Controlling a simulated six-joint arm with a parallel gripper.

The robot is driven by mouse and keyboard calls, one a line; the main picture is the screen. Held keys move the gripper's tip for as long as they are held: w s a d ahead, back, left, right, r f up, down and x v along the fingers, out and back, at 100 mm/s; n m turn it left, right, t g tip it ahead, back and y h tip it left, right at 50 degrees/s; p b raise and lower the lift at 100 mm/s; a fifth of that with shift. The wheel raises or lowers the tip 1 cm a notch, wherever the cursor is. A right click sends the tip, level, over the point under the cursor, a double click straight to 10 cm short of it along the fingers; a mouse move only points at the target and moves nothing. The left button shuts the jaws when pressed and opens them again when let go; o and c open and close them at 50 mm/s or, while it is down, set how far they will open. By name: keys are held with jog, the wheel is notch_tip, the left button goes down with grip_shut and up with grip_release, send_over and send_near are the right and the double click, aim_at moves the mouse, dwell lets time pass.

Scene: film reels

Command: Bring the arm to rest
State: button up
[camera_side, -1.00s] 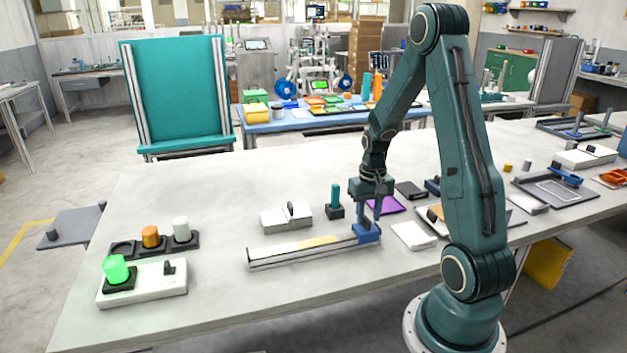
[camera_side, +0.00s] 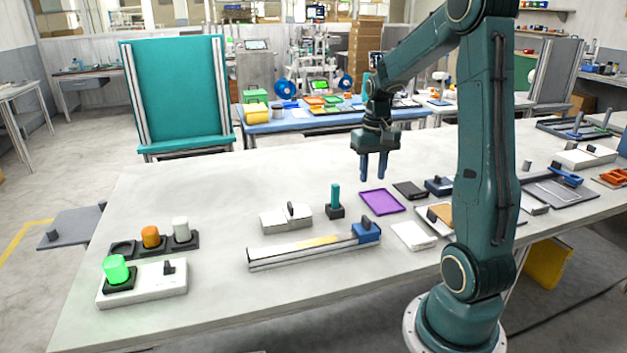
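My gripper (camera_side: 373,179) hangs in the air above the table (camera_side: 215,215), over the area of the purple tray (camera_side: 381,202). Its two blue fingers point down with a visible gap between them, and nothing is held. Below and to its left, a long rail (camera_side: 305,250) with a blue block (camera_side: 366,232) at its right end lies on the table, clear of the fingers. My arm reaches up from its base at the lower right and bends over to the gripper.
A teal peg on a black base (camera_side: 335,203) and a grey-white box (camera_side: 286,218) stand left of my gripper. A green cylinder (camera_side: 116,268) and other cylinders are at the far left. A black flat piece (camera_side: 410,190) and white pad (camera_side: 413,236) lie to the right.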

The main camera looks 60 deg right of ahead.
jog(key=shift+r, duration=0.55)
jog(key=shift+a, duration=0.1)
jog(key=a+r+n+t+h, duration=0.15)
jog(key=a+r+n, duration=0.4)
jog(key=a, duration=0.95)
jog(key=s+a+r+n+t, duration=0.1)
jog(key=s+a+t, duration=0.1)
jog(key=a, duration=0.4)
jog(key=s+a+r+n+t+y, duration=0.1)
jog(key=s+a+r+n+t, duration=0.1)
jog(key=s+a, duration=0.3)
jog(key=shift+s+a+r, duration=0.15)
jog(key=shift+a, duration=0.4)
jog(key=shift+n+y, duration=0.25)
